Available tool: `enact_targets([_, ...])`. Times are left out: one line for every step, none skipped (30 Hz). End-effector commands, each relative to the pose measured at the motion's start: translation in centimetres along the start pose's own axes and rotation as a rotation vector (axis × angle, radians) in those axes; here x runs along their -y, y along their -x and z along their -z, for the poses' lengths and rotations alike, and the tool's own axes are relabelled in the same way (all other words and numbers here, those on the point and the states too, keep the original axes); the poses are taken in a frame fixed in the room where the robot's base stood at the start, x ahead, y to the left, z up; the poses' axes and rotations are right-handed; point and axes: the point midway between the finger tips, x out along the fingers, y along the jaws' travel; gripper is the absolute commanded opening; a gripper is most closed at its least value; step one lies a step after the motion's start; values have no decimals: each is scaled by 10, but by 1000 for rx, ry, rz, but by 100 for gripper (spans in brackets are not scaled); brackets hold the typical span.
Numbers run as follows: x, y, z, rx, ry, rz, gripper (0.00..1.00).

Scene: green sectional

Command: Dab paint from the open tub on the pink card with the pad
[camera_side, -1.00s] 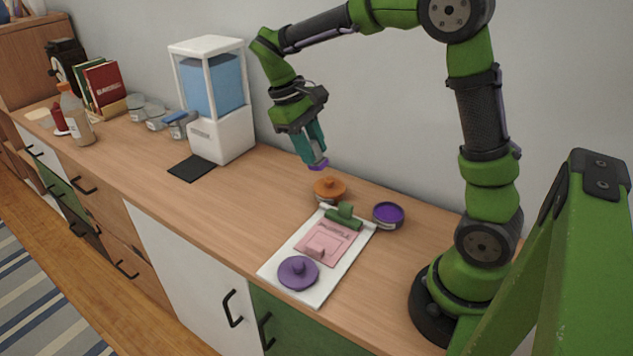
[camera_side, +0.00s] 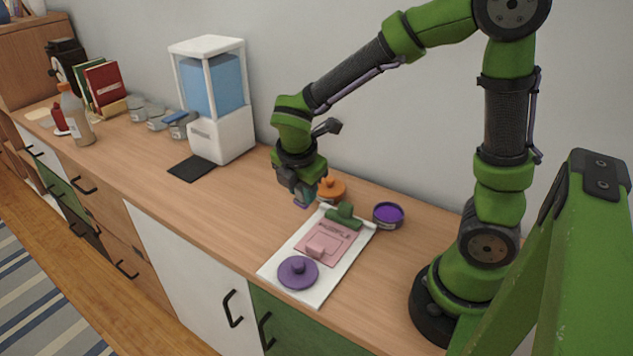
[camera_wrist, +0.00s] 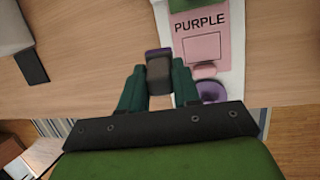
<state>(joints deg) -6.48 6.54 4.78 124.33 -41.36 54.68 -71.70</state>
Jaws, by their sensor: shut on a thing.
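My gripper (camera_side: 308,190) is shut on the pad (camera_side: 302,202), whose underside looks purple. The pad also shows between the fingers in the wrist view (camera_wrist: 158,66), dark with a purple edge. It hangs above the counter, left of the white clipboard (camera_side: 285,250). The pink card (camera_side: 336,235) lies on that board under a green clip (camera_side: 343,216); it reads "PURPLE" above an outlined square in the wrist view (camera_wrist: 200,45). A pink block (camera_side: 318,250) sits at the card's lower edge. The open tub (camera_side: 388,215) with purple paint stands right of the board.
A purple lid (camera_side: 298,272) with a knob lies at the board's near end. An orange-topped tub (camera_side: 331,190) stands behind, partly hidden by my gripper. A white dispenser (camera_side: 222,130) and dark mat (camera_side: 192,168) are farther left. The counter between mat and board is clear.

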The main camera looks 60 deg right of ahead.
Motion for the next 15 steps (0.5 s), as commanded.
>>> enact_targets([-2, 0, 1, -3, 25, -11, 1])
enact_targets([-3, -1, 1, -5, 35, -15, 1])
enact_targets([-3, -2, 1, -4, 40, -14, 1])
enact_targets([-3, -3, 2, -4, 42, -13, 1])
enact_targets([-3, -4, 2, -4, 42, -13, 1])
enact_targets([-2, -6, 2, -3, 42, -12, 1])
enact_targets([-2, -8, 3, -3, 41, -12, 1])
enact_targets([-2, -10, 4, -3, 40, -12, 1])
enact_targets([-1, -13, 4, -3, 40, -11, 1])
enact_targets([0, -15, 5, -3, 40, -10, 1])
enact_targets([0, -18, 6, -3, 40, -10, 1])
enact_targets([1, -21, 7, -3, 39, -9, 1])
enact_targets([2, -24, 8, -3, 39, -9, 1])
enact_targets([2, -26, 8, -4, 39, -10, 1])
enact_targets([2, -30, 10, -3, 39, -10, 1])
